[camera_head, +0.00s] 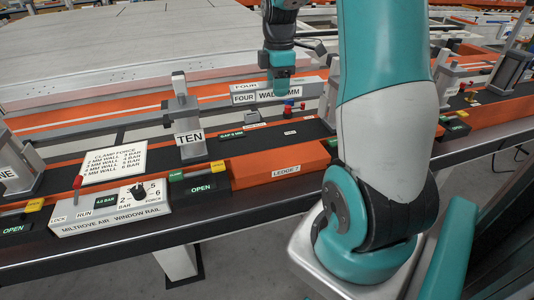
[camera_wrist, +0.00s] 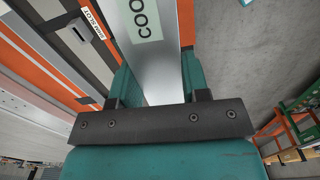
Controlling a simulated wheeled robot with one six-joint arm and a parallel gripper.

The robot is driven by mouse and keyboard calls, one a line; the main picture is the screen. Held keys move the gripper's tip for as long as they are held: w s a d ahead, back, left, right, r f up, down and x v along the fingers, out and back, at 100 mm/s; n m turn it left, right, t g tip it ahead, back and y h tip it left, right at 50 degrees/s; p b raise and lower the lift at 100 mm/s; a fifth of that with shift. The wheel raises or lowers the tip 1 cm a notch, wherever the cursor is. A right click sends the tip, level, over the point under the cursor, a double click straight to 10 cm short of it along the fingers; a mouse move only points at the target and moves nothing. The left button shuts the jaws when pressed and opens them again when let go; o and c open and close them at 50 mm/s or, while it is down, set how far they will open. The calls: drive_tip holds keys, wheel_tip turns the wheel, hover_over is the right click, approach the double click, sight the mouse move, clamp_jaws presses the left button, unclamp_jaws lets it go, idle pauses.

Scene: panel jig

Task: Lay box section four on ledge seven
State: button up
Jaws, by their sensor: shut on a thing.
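Box section four (camera_head: 312,88) is a grey metal bar with labels "FOUR" and "WALL", the thickness figure partly hidden. My gripper (camera_head: 282,86) is shut on it from above, near the middle of its length. In the wrist view the bar (camera_wrist: 152,70) runs between the teal fingers (camera_wrist: 158,88), with a pale green label partly in view. Ledge seven (camera_head: 250,165) is an orange rail with a "LEDGE 7" tag, nearer the camera and lower in the picture than the bar. The bar's height above the jig is hard to tell.
A post marked "TEN" (camera_head: 188,125) stands left of the bar. A control box (camera_head: 110,212) with a dial and red lever and a green "OPEN" switch (camera_head: 200,188) sit left of ledge seven.

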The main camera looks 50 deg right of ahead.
sight(278, 153)
drive_tip(key=shift+s+d+r+n, duration=0.1)
drive_tip(key=shift+d+r+n, duration=0.05)
drive_tip(key=shift+d+n, duration=0.2)
drive_tip(key=shift+f, duration=0.35)
wheel_tip(278, 153, down, 19)
drive_tip(key=shift+d+r, duration=0.1)
drive_tip(key=shift+d, duration=0.05)
drive_tip(key=o, duration=1.1)
